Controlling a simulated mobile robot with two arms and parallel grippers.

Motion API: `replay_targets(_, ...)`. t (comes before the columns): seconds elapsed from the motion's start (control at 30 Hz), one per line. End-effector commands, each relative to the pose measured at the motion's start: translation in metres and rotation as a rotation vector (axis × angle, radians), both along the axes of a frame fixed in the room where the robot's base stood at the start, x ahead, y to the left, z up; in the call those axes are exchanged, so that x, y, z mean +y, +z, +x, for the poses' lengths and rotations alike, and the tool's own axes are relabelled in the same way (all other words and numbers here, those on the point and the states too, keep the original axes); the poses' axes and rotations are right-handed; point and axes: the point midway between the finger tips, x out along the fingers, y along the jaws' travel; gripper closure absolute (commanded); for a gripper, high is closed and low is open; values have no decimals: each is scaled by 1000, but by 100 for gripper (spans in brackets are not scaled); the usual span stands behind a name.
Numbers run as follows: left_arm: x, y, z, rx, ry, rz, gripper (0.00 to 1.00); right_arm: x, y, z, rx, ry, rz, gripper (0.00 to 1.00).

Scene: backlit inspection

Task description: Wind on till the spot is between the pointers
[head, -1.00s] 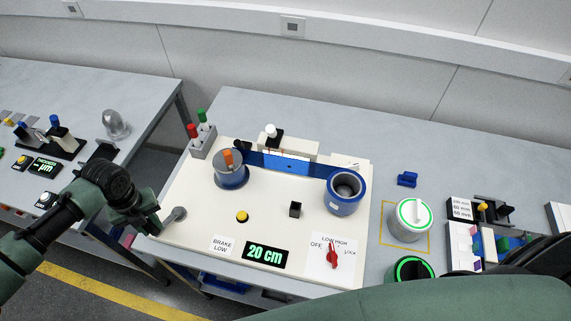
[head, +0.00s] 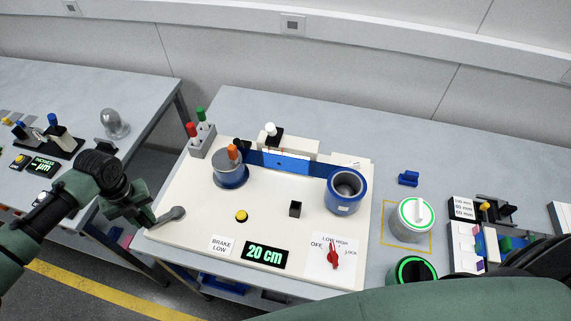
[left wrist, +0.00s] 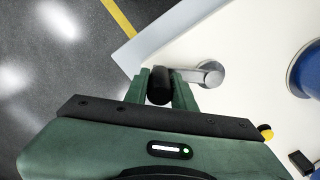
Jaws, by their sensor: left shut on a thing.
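The white winding panel (head: 200,225) has a left reel (head: 230,170) with an orange peg and a blue right reel (head: 343,192). A blue strip (head: 258,160) runs between them across a brighter lit patch (head: 287,163). Spot and pointers are too small to make out clearly. A grey crank (head: 173,214) sits at the panel's left edge; in the left wrist view its arm (left wrist: 208,75) leads to a black handle (left wrist: 159,88). My left gripper (head: 149,221) is shut on that handle, with fingers on both sides. My right gripper is out of view.
A display (head: 267,254) reads 20 cm. A red selector knob (head: 333,256) and a yellow button (head: 241,216) are on the panel. My green right arm crosses the lower right.

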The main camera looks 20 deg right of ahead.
Motion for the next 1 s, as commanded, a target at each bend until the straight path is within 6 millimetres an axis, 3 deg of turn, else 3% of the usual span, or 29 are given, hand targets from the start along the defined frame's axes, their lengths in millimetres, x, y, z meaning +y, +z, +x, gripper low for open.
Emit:
replay_targets(0.73, 1, 0, 13, -2, -3, -4, 100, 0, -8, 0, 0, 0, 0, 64)
replay_targets(0.77, 1, 0, 13, -1, -3, -4, 69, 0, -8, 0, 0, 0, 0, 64)
replay_targets(0.83, 1, 0, 13, -1, -3, -4, 50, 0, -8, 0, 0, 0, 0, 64)
replay_targets(1.0, 2, 0, 13, -1, -2, -2, 49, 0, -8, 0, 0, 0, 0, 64)
